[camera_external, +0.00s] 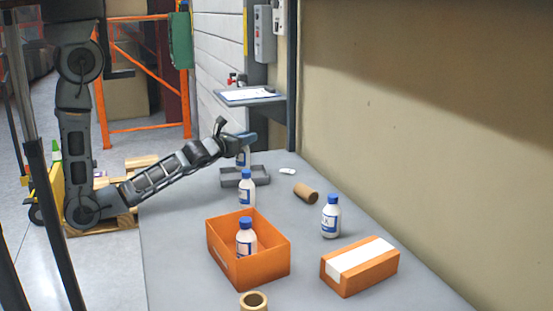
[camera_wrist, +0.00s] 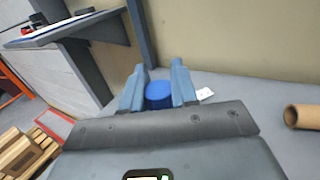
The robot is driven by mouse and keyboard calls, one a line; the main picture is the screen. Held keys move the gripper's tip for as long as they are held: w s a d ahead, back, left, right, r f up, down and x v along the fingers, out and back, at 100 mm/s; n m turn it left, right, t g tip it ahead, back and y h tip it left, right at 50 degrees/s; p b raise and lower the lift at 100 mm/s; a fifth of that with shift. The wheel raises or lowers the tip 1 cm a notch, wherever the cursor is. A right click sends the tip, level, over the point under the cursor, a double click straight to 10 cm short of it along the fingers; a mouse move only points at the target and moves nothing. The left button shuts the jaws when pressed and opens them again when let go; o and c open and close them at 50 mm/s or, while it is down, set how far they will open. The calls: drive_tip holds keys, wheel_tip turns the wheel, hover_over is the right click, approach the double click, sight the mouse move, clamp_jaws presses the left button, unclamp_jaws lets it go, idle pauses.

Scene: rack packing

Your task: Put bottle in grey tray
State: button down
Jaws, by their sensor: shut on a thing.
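In the wrist view the blue cap (camera_wrist: 159,95) sits between the two fingers of my gripper (camera_wrist: 158,88); the tray is hidden there.
The open orange box (camera_external: 265,268) stands nearer the camera. A closed orange carton (camera_external: 345,280), a brown tube (camera_external: 305,193), a tape roll (camera_external: 253,302) and a small white item (camera_external: 288,170) lie on the grey table (camera_external: 180,235). A shelf with a clipboard (camera_external: 250,96) juts out behind.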

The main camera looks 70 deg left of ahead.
sight(246, 147)
drive_tip(key=shift+f+b, duration=0.55)
drive_tip(key=shift+f, duration=1.1)
drive_tip(key=shift+f, duration=0.15)
drive_tip(key=c, duration=0.9)
unclamp_jaws()
drive_tip(key=shift+o, duration=0.2)
drive_tip(key=b+v, duration=0.2)
drive_tip(key=v, duration=1)
